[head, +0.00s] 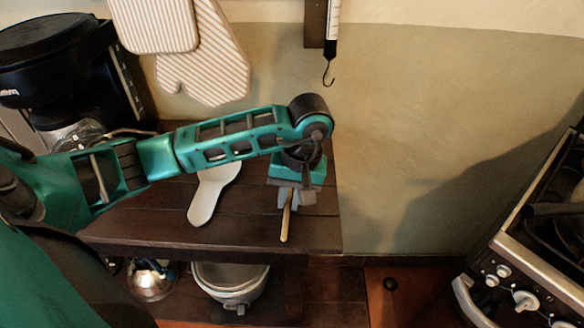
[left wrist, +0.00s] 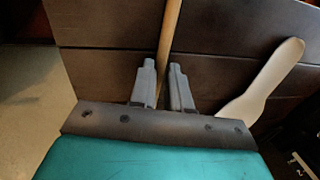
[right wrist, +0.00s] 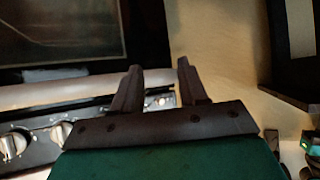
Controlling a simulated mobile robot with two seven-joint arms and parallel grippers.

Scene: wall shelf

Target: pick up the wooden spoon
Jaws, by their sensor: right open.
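The wooden spoon (head: 285,226) shows as a thin light-brown handle on or just above the dark wooden shelf (head: 262,232). My left gripper (head: 294,197) points down over it. In the left wrist view the handle (left wrist: 171,35) runs between the two grey fingers (left wrist: 163,68), which are close together on either side of it. The rest of the spoon is hidden behind the gripper and arm. I cannot tell whether the spoon is clear of the shelf. My right gripper (right wrist: 160,72) is open and empty, away from the shelf and out of the head view.
A white spatula-like utensil (head: 206,200) lies on the shelf left of the spoon. A black coffee machine (head: 60,60) stands at the far left, and striped mitts (head: 205,75) and a hook (head: 328,72) hang on the wall. A stove (head: 520,270) is at the right.

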